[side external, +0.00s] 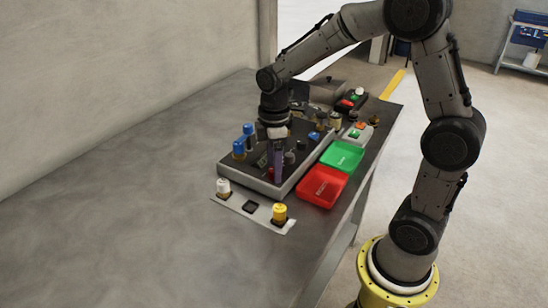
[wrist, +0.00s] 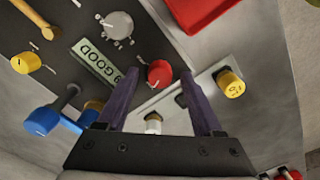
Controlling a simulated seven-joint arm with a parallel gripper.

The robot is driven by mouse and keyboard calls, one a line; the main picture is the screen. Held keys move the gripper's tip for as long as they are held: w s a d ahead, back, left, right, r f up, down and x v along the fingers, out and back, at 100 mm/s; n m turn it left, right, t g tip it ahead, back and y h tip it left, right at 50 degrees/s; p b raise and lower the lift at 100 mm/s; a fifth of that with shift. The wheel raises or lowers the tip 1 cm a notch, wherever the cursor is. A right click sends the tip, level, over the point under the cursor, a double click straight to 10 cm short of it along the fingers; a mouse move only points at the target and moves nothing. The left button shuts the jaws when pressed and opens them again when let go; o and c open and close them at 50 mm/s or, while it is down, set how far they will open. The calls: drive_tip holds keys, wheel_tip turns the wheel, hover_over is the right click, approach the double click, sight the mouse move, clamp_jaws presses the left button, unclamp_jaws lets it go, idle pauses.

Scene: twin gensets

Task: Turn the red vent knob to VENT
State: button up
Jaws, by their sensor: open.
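The red vent knob (wrist: 160,73) is on the dark panel, near its edge, with a pale pointer mark on it. In the wrist view it lies between the two purple fingertips of my gripper (wrist: 159,80), with a visible gap on each side. My gripper is open, and I see no contact with the knob. In the side external view my gripper (side external: 277,175) points down over the panel (side external: 262,185), and the red knob (side external: 270,174) shows partly behind the fingers. The VENT marking is not readable.
Blue-topped posts (side external: 239,148) stand at the panel's left. A pale strip (side external: 262,207) in front bears a white knob (side external: 223,188) and a yellow knob (side external: 279,213). Red (side external: 322,186) and green (side external: 342,156) trays lie to the right. The left table is clear.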

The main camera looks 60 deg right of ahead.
wheel_tip(320, 180, up, 14)
idle(0.5)
drive_tip(key=shift+f, duration=0.1)
drive_tip(key=s+a+r+t, duration=0.3)
drive_tip(key=s+r, duration=0.1)
drive_tip(key=s, duration=0.5)
drive_tip(key=s+a+f+m+t, duration=0.1)
drive_tip(key=s+f+m+t, duration=0.1)
drive_tip(key=s+f+m, duration=0.5)
drive_tip(key=shift+s+a+m+t, duration=0.3)
drive_tip(key=shift+s+m, duration=0.5)
drive_tip(key=shift+m, duration=0.3)
